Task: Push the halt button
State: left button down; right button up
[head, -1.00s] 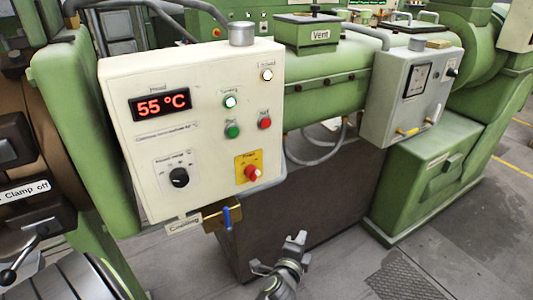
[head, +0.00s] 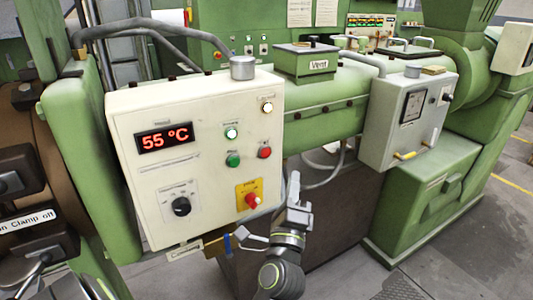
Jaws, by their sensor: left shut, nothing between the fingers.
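The cream control box (head: 140,215) has a red push button (head: 264,152) at its right, with a label above it too small to read. A green button (head: 232,160) sits to its left. My left gripper (head: 293,185) is shut and empty. It points up just right of the box's right edge, to the lower right of the red button in the picture and apart from it. My right gripper is not in view.
A red knob on a yellow plate (head: 242,188) sits below the buttons, and a black dial (head: 181,206) to the left. A blue-handled valve (head: 240,233) hangs under the box. A grey box (head: 385,145) stands to the right, with a hose (head: 322,184) between.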

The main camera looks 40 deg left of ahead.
pick_arm(q)
jog(key=w+a, duration=0.3)
jog(key=a, duration=0.5)
jog(key=shift+w, duration=0.2)
jog(key=shift+a, duration=0.2)
dwell(2.0)
jog(key=shift+w+a, duration=0.15)
jog(key=shift+a, duration=0.1)
jog(key=shift+w+a, duration=0.15)
jog(key=shift+a, duration=0.15)
dwell(0.7)
jog(key=shift+d, duration=0.1)
jog(key=shift+s+d, duration=0.35)
jog(key=shift+d, duration=0.25)
jog(key=shift+s+d, duration=0.3)
jog(key=shift+d, duration=0.45)
jog(key=shift+s+d, duration=0.35)
jog(key=shift+d, duration=0.45)
jog(key=shift+s+d, duration=0.3)
jog(key=shift+d, duration=0.45)
